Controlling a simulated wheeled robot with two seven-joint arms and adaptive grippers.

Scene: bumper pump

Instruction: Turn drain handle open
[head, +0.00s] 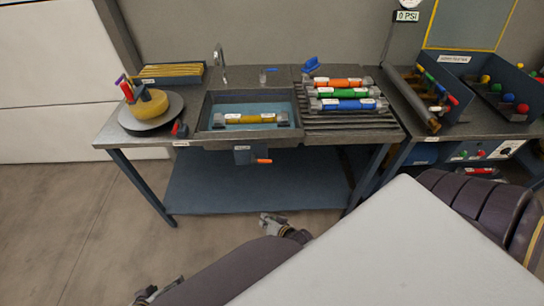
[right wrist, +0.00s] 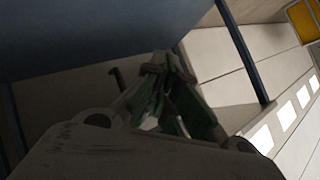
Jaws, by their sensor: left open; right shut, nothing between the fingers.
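The drain handle (head: 263,161) is a small orange lever. It sticks out to the right from a labelled grey-blue valve box (head: 243,155) under the front of the sink (head: 203,122). My right gripper (head: 266,219) is shut and empty, low in front of the bench and well below the handle, not touching it. The right wrist view also shows its fingers (right wrist: 165,68) with green inner pads; the handle cannot be made out there. My left gripper (head: 146,294) is open at the bottom edge of the head view, far from the handle and partly cut off.
A yellow cylinder (head: 243,119) lies in the sink. Orange, green and blue cylinders (head: 347,104) lie on the ribbed rack to its right. A round stand (head: 150,116) is at the left. A blue lower shelf (head: 250,185) and bench legs (head: 142,186) bound the space below.

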